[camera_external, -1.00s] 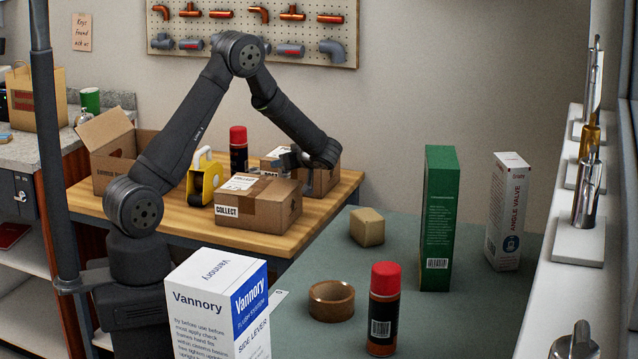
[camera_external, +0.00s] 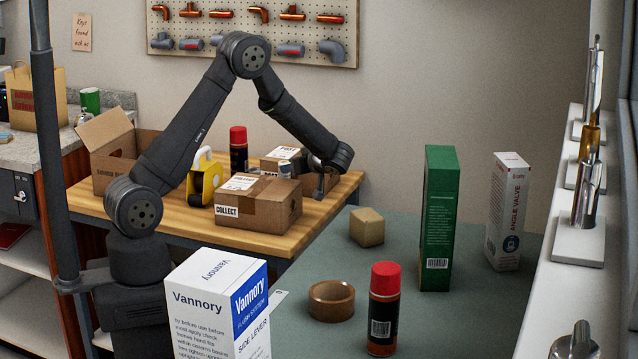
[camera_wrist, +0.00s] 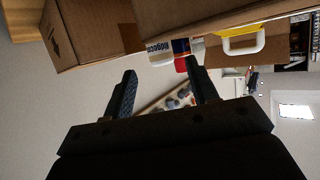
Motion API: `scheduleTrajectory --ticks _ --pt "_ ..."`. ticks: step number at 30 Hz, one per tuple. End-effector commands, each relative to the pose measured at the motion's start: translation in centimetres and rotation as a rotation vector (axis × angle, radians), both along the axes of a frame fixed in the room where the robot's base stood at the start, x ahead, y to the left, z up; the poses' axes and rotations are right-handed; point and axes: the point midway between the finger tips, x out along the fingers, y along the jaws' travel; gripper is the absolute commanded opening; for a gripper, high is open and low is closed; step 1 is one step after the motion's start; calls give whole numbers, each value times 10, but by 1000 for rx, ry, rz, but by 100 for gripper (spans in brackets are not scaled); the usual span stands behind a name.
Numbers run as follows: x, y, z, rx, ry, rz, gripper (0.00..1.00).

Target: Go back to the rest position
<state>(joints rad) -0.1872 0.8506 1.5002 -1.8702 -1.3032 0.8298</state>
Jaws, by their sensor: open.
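My gripper (camera_external: 318,186) is at the right end of the wooden table, beside the cardboard boxes there. In the wrist view its two dark fingers (camera_wrist: 160,88) stand apart with nothing held between them. The arm arches up from its base and down to the right. The wrist partly hides the rear cardboard box (camera_external: 283,153). The front box marked COLLECT (camera_external: 262,211) sits left of the gripper on the table. A cardboard box (camera_wrist: 95,32) also shows at the top left of the wrist view.
The green bench in front holds a tape roll (camera_external: 331,301), a red-capped spray can (camera_external: 383,310), a small block (camera_external: 367,227) and tall boxes (camera_external: 440,217).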

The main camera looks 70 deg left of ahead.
Motion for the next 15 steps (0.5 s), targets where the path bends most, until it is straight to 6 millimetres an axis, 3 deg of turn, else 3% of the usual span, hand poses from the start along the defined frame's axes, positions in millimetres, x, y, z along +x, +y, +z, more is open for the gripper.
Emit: scheduleTrajectory --ticks 8,15 --pt "-11 52 -22 0 0 3 53" --pt "-10 50 23 1 -5 0 53"
